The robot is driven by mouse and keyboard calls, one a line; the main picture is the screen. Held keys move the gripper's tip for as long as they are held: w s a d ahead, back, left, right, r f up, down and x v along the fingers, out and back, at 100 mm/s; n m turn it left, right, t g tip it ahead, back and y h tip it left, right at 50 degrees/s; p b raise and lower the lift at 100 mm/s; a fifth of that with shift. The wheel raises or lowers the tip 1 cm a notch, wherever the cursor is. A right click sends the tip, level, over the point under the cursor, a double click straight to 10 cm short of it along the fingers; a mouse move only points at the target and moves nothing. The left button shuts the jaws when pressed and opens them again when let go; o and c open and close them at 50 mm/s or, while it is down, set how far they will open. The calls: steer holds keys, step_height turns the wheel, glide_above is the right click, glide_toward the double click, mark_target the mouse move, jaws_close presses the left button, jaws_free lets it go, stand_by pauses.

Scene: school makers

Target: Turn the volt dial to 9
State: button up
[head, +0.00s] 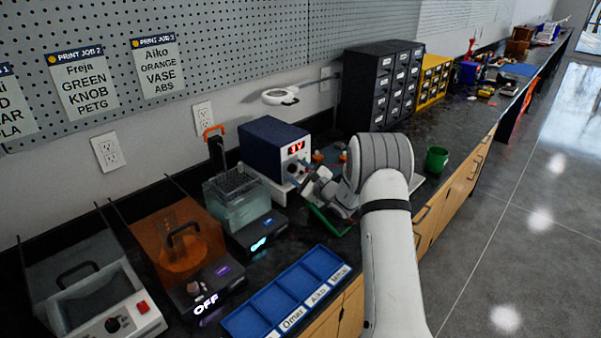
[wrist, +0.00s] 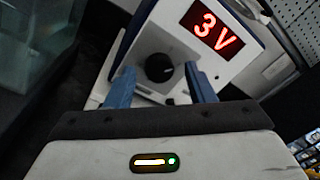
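The power supply is a dark blue box (head: 270,140) with a white front on the counter by the wall. In the wrist view its white front (wrist: 190,72) shows tilted, with a red display (wrist: 212,32) reading 3V. The black volt dial (wrist: 159,68) sits below the display, with a pale pointer mark. My gripper (wrist: 160,80) is open, its two blue fingers apart on either side of the dial. Whether the fingers touch the dial cannot be told. In the head view my gripper (head: 298,172) is at the box's front, and the dial is hidden there.
A blue labelled tray (head: 262,318) lies in front. A green cup (head: 436,160) and dark drawers (head: 378,85) stand to the right.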

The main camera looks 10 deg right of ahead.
steer(key=c, duration=0.9)
steer(key=shift+d, duration=0.3)
steer(key=shift+c, duration=0.2)
steer(key=shift+a, duration=0.25)
steer(key=shift+r, duration=0.1)
